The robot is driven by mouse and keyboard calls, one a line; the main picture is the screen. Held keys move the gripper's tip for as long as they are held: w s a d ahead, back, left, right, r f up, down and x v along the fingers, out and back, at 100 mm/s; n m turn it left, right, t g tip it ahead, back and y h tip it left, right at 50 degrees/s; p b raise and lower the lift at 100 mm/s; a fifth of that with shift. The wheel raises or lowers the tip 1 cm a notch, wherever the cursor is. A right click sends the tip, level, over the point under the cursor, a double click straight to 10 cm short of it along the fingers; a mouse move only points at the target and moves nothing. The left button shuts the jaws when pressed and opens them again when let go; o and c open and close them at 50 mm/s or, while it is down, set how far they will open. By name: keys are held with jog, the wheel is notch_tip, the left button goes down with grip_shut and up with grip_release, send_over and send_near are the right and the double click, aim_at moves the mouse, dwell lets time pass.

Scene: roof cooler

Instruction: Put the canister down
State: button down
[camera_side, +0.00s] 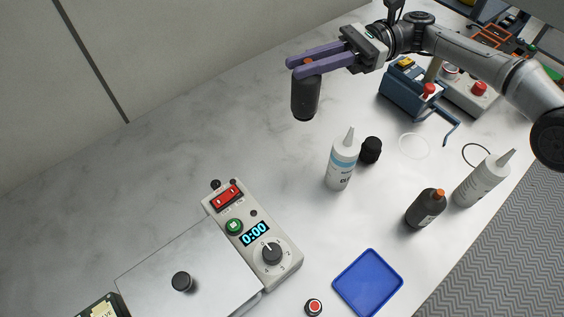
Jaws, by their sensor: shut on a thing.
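My gripper's long purple fingers are shut on the upper part of the canister. The canister looks held above the grey-white marbled worktop (200,140). Its exact height is hard to tell from this angle.
A white nozzle bottle (341,164) and a black cap (371,150) stand nearby. A dark bottle (426,209), another nozzle bottle (481,182) and a blue tray (368,283) are to the right. A control box (253,232) stands lower middle.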

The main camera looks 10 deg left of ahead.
aim_at(294, 108)
jog(key=shift+n+g+h, duration=0.3)
jog(key=shift+n+g, duration=0.1)
jog(key=shift+g, duration=0.1)
jog(key=s+a+f, duration=0.2)
jog(key=a, duration=0.1)
jog(key=shift+s+a+f, duration=0.2)
jog(key=shift+s+f, duration=0.15)
jog(key=shift+f, duration=0.05)
notch_tip(294, 108, down, 5)
jog(key=shift+s+a+f, duration=0.1)
jog(key=shift+s, duration=0.05)
jog(key=shift+f, duration=2.4)
jog(key=shift+f, duration=0.1)
jog(key=c, duration=0.8)
grip_release()
jog(key=shift+f, duration=0.1)
jog(key=shift+c, duration=0.2)
